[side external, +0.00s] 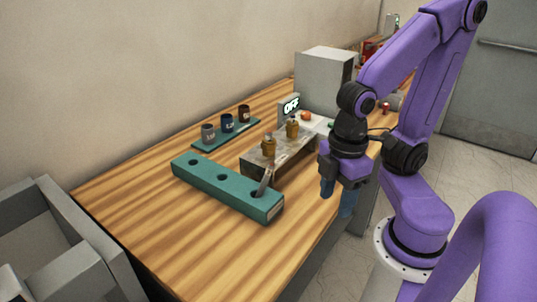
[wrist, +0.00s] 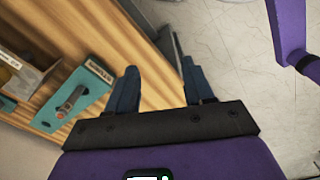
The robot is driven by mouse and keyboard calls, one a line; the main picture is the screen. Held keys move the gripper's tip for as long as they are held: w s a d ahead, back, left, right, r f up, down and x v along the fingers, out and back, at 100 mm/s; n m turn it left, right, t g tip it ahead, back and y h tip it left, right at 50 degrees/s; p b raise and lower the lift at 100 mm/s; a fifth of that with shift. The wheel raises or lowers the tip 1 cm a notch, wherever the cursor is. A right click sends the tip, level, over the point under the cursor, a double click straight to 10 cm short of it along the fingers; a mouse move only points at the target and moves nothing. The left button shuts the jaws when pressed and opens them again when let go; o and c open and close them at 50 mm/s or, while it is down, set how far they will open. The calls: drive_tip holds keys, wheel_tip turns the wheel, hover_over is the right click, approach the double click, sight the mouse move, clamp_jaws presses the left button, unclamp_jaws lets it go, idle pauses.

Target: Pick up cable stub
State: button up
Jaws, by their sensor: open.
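A grey stub, apparently the cable stub (side external: 263,182), stands tilted in the right-hand hole of a long teal block (side external: 208,171). The block lies on the wooden table. In the wrist view the stub (wrist: 71,101) lies along the teal block (wrist: 92,96) at the left. My gripper (side external: 336,197) is open and empty, pointing down near the table's right edge, to the right of the stub and apart from it. In the wrist view its two fingers (wrist: 160,68) are spread over the table edge with nothing between them.
Behind the block is a metal stand (side external: 262,157) with two brass-coloured bushings (side external: 292,129). A teal rack (side external: 222,137) with three small cups, an "OFF" sign (side external: 291,106) and a grey box (side external: 323,74) stand farther back. The table front (side external: 195,240) is clear.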

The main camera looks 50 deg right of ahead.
drive_tip(key=w+d+r, duration=0.2)
drive_tip(key=w+r, duration=0.2)
drive_tip(key=w, duration=0.4)
drive_tip(key=w+d+r+h, duration=0.1)
drive_tip(key=w+r, duration=0.3)
drive_tip(key=w, duration=0.4)
drive_tip(key=w+d+r, duration=0.2)
drive_tip(key=w+r, duration=0.2)
drive_tip(key=w, duration=0.4)
drive_tip(key=w+d+r+n, duration=0.1)
drive_tip(key=w+d+r, duration=0.35)
drive_tip(key=d, duration=0.45)
hover_over(269, 132)
drive_tip(key=w, duration=0.1)
wheel_tip(269, 132, down, 13)
drive_tip(key=shift+g+h, duration=0.3)
drive_tip(key=shift+g, duration=0.1)
drive_tip(key=shift+s+f, duration=0.2)
drive_tip(key=shift+f, duration=1)
drive_tip(key=shift+s+f, duration=0.2)
drive_tip(key=shift+f, duration=1)
clamp_jaws()
